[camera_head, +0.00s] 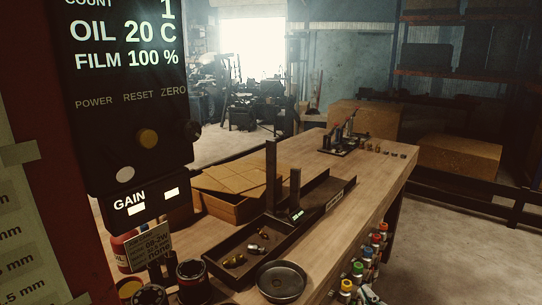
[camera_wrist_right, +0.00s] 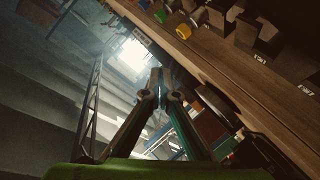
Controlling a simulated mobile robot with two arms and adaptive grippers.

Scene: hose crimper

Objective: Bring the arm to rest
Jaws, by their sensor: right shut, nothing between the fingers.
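My right gripper (camera_wrist_right: 157,78) shows in the right wrist view. Its two dark fingers come together at the tips, shut, with nothing visible between them. It points up past the edge of a wooden workbench (camera_wrist_right: 225,62), which fills the upper right of that view. There the workbench (camera_head: 349,192) runs from the lower middle to the back right. My left gripper is not in view.
A control panel (camera_head: 128,75) stands close at the left. On the bench are a dark tray (camera_head: 225,256) with brass fittings, a round metal dish (camera_head: 281,281) and a cardboard box (camera_head: 232,207). Several colour-capped items (camera_head: 347,286) line the bench's right edge. The floor (camera_head: 447,240) at right is clear.

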